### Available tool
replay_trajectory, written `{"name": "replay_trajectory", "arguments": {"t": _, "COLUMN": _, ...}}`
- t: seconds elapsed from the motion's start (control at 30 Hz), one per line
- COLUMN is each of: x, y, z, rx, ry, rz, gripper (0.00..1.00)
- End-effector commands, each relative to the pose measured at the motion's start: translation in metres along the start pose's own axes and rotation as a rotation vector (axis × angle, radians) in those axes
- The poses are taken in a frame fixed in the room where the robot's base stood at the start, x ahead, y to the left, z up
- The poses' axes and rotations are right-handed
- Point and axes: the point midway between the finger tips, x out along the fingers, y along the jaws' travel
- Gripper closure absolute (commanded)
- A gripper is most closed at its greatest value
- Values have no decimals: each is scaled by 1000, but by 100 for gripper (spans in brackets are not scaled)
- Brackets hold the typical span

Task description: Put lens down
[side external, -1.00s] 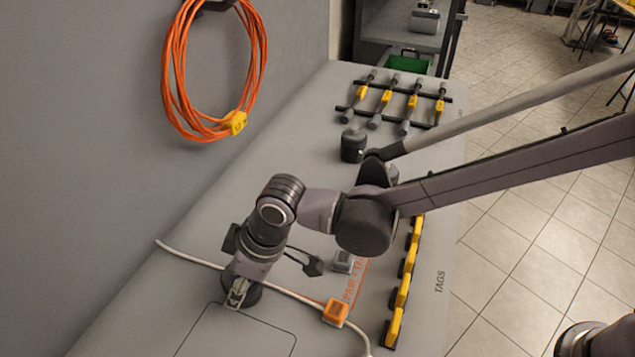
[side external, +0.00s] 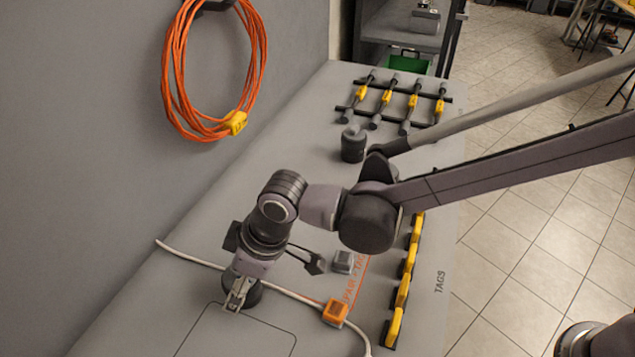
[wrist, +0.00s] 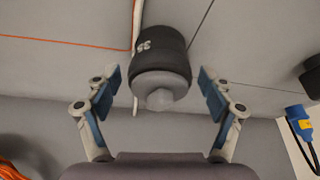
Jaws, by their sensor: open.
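The lens (wrist: 160,62) is a short black cylinder with a grey knob-like end, seen in the middle of the wrist view. My gripper (wrist: 160,88) is open, with one finger on each side of the lens and visible gaps between. In the side external view my gripper (side external: 238,292) is low over the grey bench, and the dark lens (side external: 253,296) shows partly behind its fingers. The lens appears to stand on the bench beside the white cable; its underside is hidden.
A white cable (side external: 205,262) with an orange block (side external: 336,312) crosses the bench (side external: 180,240). A small grey block (side external: 343,262) and yellow tags (side external: 402,290) lie to the right. Another dark cylinder (side external: 353,147) stands farther back. A blue-yellow connector (wrist: 300,122) hangs at right.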

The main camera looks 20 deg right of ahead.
Motion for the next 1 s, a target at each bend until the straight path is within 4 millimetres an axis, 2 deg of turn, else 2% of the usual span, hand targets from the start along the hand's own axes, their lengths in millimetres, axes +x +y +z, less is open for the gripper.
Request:
{"name": "replay_trajectory", "arguments": {"t": 0.5, "x": -89, "y": 0, "z": 1, "rx": 1, "ry": 0, "rz": 0, "gripper": 19}}
{"name": "replay_trajectory", "arguments": {"t": 0.77, "x": -112, "y": 2, "z": 1, "rx": 4, "ry": 1, "rz": 2, "gripper": 19}}
{"name": "replay_trajectory", "arguments": {"t": 0.87, "x": -122, "y": 16, "z": 9, "rx": 34, "ry": 7, "rz": 15, "gripper": 19}}
{"name": "replay_trajectory", "arguments": {"t": 1.0, "x": -149, "y": 61, "z": 41, "rx": 137, "ry": 32, "rz": 64, "gripper": 19}}
